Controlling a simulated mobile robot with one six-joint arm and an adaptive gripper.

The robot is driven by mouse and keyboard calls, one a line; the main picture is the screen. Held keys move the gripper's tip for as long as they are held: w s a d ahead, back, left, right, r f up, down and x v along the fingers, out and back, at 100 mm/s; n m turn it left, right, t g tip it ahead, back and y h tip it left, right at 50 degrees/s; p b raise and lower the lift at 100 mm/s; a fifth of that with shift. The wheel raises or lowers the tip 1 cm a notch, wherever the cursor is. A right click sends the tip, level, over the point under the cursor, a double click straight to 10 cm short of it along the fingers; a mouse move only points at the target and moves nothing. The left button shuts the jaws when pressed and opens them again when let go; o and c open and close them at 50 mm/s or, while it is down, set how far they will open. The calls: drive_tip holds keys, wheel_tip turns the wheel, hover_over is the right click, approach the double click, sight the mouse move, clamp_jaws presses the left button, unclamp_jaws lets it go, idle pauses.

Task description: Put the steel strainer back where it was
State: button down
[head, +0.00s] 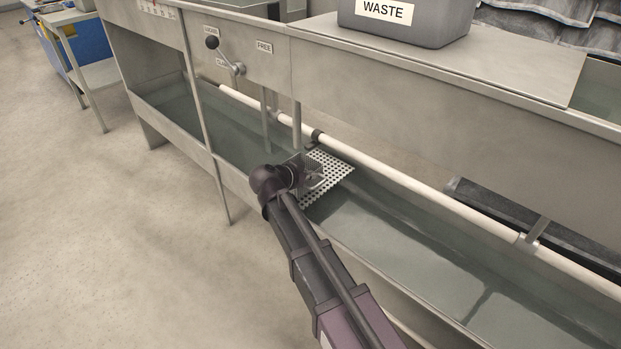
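The steel strainer (336,170) is a light perforated plate at the long water trough (240,181), just below the white pipe. It looks tilted across the trough; whether it rests in a slot or hangs free cannot be told. My gripper (317,179) is right at the strainer, overlapping its left and middle part. The wrist hides some of the plate. The fingers are small and dark, and I cannot tell whether they are closed on the strainer or only beside it.
A white pipe (400,178) runs along the trough. Above it, a metal panel carries a black-knobbed lever (212,42) and a FREE label (265,47). A grey WASTE bin (405,26) stands on the ledge. Open floor (90,210) lies at left.

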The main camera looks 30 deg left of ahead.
drive_tip(key=shift+f, duration=0.15)
drive_tip(key=c, duration=0.8)
unclamp_jaws()
drive_tip(key=shift+r, duration=0.25)
drive_tip(key=p+v, duration=0.5)
drive_tip(key=v, duration=0.7)
drive_tip(key=shift+p, duration=0.4)
drive_tip(key=shift+f, duration=0.1)
